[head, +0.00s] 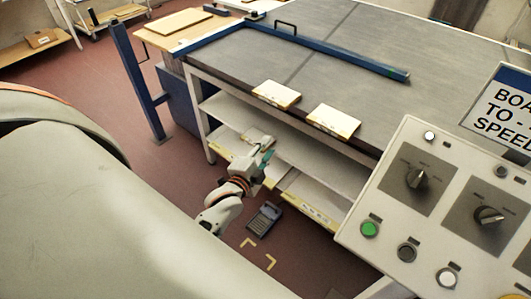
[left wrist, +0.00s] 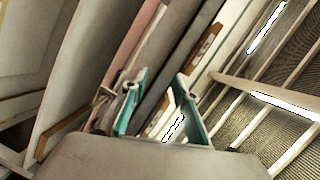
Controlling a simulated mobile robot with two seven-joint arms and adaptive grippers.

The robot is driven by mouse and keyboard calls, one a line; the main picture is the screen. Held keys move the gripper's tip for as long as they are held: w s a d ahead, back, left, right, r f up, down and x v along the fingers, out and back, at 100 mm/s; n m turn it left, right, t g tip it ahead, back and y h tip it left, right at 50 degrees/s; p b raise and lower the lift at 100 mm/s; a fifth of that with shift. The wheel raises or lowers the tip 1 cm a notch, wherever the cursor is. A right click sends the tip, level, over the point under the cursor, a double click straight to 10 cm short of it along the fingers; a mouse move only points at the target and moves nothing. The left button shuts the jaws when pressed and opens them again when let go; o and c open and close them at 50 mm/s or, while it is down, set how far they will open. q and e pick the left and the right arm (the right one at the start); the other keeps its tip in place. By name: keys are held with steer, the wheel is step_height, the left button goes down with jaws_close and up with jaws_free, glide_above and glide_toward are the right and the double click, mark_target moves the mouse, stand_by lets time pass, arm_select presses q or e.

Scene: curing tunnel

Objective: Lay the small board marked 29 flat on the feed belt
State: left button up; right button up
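Two small pale boards lie near the front edge of the grey feed belt (head: 345,50): a left one (head: 277,94) and a right one (head: 333,121). Their front edges carry marks too small to read, so I cannot tell which is 29. My left gripper (head: 266,155) is below belt height, in front of the lower shelves and lower than both boards. In the left wrist view its two teal fingertips (left wrist: 160,108) stand apart with nothing held between them. My right gripper is not in view.
A blue rail (head: 300,42) runs along the belt. Shelves (head: 310,187) with labelled edges sit beneath. A control panel (head: 440,205) with knobs and buttons fills the right. A blue post (head: 138,80) stands at left. A dark device (head: 264,217) lies on the floor.

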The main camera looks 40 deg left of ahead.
arm_select(q)
steer(key=s+d+f+n+g+h, duration=0.2)
steer(key=s+d+f+n, duration=0.2)
steer(key=s, duration=0.5)
steer(key=s+d+f+n+g+h, duration=0.2)
steer(key=s+d+f+n+g, duration=0.1)
steer(key=s+d+f, duration=0.6)
step_height(320, 180, down, 3)
steer(key=shift+s+d+r+n+g+h, duration=0.2)
steer(key=shift+s+n+g+h, duration=0.15)
steer(key=shift+s+n, duration=0.35)
steer(key=shift+o, duration=0.3)
